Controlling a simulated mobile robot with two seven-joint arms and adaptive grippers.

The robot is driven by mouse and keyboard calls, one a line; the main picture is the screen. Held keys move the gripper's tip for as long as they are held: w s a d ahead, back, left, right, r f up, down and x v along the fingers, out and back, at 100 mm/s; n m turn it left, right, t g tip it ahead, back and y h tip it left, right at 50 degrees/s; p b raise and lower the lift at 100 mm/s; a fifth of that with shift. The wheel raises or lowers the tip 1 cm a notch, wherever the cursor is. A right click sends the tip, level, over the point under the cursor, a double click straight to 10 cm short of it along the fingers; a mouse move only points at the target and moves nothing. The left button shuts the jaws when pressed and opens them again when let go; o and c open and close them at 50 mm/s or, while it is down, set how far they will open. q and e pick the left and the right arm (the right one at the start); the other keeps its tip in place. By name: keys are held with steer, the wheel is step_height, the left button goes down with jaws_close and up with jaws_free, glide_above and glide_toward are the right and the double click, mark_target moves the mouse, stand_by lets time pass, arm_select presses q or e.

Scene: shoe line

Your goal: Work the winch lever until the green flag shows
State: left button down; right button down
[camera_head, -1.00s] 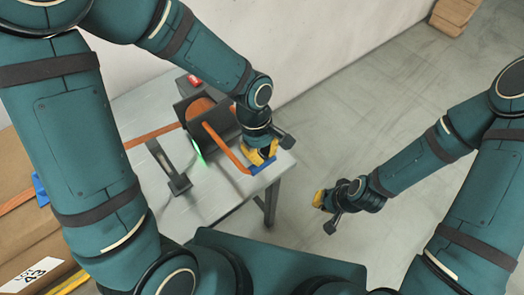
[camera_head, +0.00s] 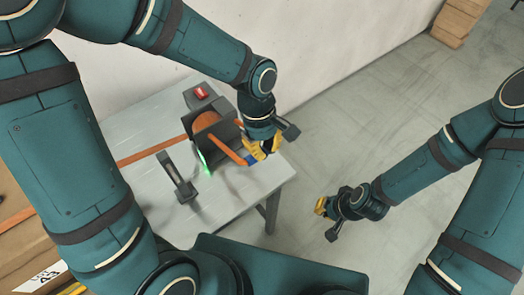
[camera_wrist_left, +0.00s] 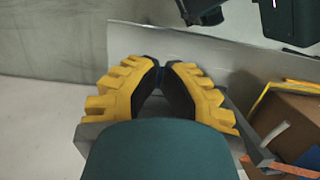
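The winch (camera_head: 226,131) is a dark housing with an orange drum, standing on the grey table. Its orange lever (camera_head: 229,151) slants down to the right and ends in a blue grip (camera_head: 252,160). A thin green glow (camera_head: 203,163) shows along the winch's near left edge. A red indicator (camera_head: 202,92) sits on a dark box behind. My left gripper (camera_head: 262,148) is at the lever's end.
An orange strap (camera_head: 150,152) runs left from the winch. A dark upright bracket (camera_head: 178,178) stands on the grey table (camera_head: 228,205) in front of it. Cardboard boxes (camera_head: 25,235) are at the left. The floor at the right is clear.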

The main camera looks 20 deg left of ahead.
arm_select(q)
steer(key=shift+s+d+r+p, duration=0.1)
steer(key=shift+s+d+r, duration=0.1)
steer(key=shift+r, duration=0.55)
steer(key=shift+s+d+r+p, duration=0.15)
steer(key=shift+d+r, duration=0.1)
steer(key=shift+r, duration=0.45)
steer(key=shift+s+d+r+p, duration=0.1)
steer(key=shift+s+d+r, duration=0.1)
steer(key=shift+r, duration=0.55)
